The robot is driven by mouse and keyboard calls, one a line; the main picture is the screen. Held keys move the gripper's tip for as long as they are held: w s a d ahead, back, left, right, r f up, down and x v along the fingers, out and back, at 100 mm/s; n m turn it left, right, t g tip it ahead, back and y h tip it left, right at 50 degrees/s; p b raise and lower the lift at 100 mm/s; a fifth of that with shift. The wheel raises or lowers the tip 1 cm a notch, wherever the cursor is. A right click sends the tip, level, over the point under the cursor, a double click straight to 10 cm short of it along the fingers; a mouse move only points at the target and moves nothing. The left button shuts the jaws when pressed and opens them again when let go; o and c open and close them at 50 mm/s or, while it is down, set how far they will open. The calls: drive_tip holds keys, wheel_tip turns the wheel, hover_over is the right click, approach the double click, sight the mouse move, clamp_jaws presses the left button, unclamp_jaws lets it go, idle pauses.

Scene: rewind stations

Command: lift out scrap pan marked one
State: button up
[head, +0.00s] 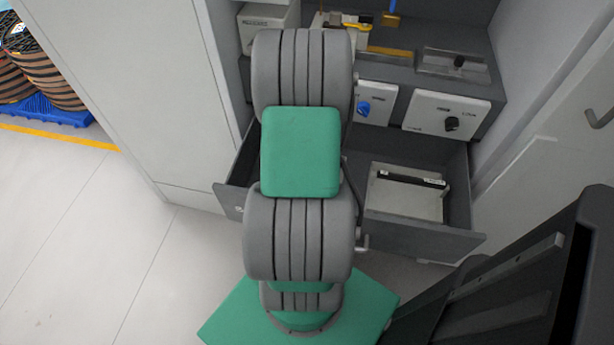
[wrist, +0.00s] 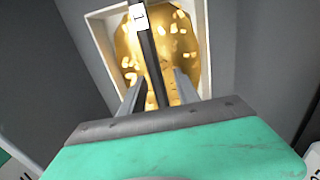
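In the wrist view, a pale-rimmed pan (wrist: 98,35) holds shiny gold scrap (wrist: 184,52). A dark handle bar (wrist: 153,62) runs across it and carries a white label (wrist: 140,17) that seems to read 1. My gripper (wrist: 160,92) is over this pan, its two fingers apart with the bar between them. Gaps show on both sides of the bar; I cannot tell how deep the fingers reach. In the head view my arm hides my gripper and this pan.
The open grey drawer (head: 424,238) holds another pale pan (head: 400,200) with a dark bar at its right. Knob panels (head: 447,115) and a counter stand behind it. A white cabinet (head: 140,85) is at left. Clear floor (head: 85,235) lies at front left.

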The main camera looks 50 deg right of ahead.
drive_tip(key=shift+c, duration=0.2)
clamp_jaws()
idle(0.3)
drive_tip(key=shift+r, duration=0.15)
idle(0.6)
